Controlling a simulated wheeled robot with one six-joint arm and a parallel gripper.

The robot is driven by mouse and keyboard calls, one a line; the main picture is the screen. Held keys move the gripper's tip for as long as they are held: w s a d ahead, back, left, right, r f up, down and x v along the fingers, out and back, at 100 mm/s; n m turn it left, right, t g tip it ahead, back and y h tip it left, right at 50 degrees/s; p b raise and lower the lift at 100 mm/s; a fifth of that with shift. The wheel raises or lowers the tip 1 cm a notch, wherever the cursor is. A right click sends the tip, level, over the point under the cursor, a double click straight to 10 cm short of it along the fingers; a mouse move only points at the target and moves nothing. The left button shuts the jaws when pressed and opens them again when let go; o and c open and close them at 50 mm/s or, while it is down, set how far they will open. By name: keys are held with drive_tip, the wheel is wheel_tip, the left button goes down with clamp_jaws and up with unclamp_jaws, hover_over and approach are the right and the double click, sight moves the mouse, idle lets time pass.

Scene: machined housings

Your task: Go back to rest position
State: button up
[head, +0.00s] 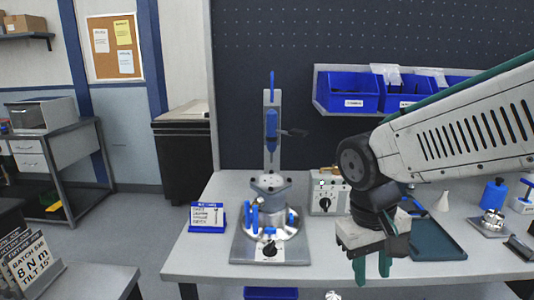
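My gripper (372,270) hangs from my arm at the right of the head view, pointing down over the front part of the workbench (210,258). Its two green fingers are apart, with nothing visible between them. A press-like fixture (269,215) with a blue handle and a metal housing in its base stands upright on the bench, left of my gripper and apart from it. My arm hides part of the bench and its items behind it.
A blue-framed sign (207,217) stands left of the fixture. A control box (325,190) is behind my gripper. Blue bins (347,92) hang on the back wall.

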drive_tip(key=s+d+r+m+t+y, duration=0.1)
drive_tip(key=s+d+r, duration=0.3)
drive_tip(key=s+d, duration=0.4)
drive_tip(key=s+m, duration=0.1)
drive_tip(key=s, duration=0.2)
drive_tip(key=shift+s+t+y, duration=0.3)
drive_tip(key=shift+t+y, duration=0.1)
drive_tip(key=shift+d, duration=0.1)
